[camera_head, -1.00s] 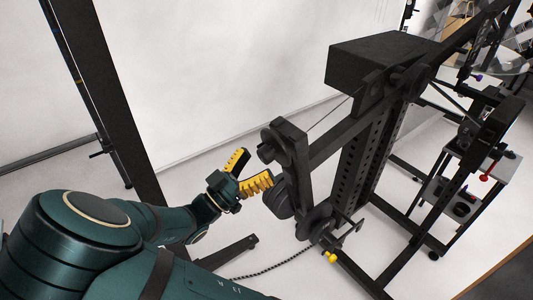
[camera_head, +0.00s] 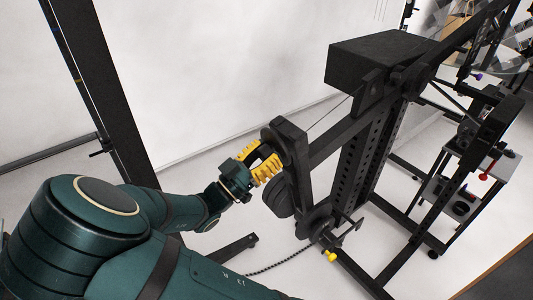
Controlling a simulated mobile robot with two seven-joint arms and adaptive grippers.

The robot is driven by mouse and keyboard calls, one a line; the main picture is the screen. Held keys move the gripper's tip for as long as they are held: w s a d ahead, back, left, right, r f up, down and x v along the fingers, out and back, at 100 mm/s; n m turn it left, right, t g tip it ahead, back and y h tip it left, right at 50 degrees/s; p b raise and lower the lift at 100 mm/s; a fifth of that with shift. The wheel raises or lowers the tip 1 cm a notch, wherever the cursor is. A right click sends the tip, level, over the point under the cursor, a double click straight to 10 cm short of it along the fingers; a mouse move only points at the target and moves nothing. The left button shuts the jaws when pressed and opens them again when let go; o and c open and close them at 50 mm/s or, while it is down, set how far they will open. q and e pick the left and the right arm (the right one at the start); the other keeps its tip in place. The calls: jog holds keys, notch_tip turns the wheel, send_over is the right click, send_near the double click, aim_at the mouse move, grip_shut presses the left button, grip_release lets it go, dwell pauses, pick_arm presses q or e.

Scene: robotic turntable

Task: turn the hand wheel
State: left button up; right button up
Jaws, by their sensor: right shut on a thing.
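The hand wheel (camera_head: 279,197) is a dark round part low on the left side of the black frame post, partly hidden by my yellow fingers. My right gripper (camera_head: 262,161) has yellow ribbed fingers and is at the wheel's upper left side. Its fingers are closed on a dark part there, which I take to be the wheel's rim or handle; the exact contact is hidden. My left gripper is not in view.
The black machine frame (camera_head: 362,150) with a dark box (camera_head: 375,60) on top stands right of the gripper. Round pulleys sit on it. A black upright post (camera_head: 108,100) stands at left. White floor lies between. A small bench with red handles (camera_head: 484,176) is at right.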

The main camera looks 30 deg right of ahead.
jog(key=shift+n+p, duration=0.3)
jog(key=shift+p, duration=0.05)
jog(key=shift+n+p, duration=0.4)
jog(key=shift+p, duration=0.05)
jog(key=n+t+p, duration=0.1)
jog(key=n+p, duration=0.3)
jog(key=p, duration=0.1)
jog(key=shift+r+n, duration=0.15)
jog(key=shift+n, duration=0.25)
jog(key=shift+s+n+t+y+p, duration=0.1)
jog(key=shift+n+t+y+p, duration=0.3)
jog(key=shift+n+p, duration=0.65)
jog(key=shift+f+n+p, duration=0.2)
jog(key=shift+n+p, duration=0.25)
jog(key=shift+n, duration=0.3)
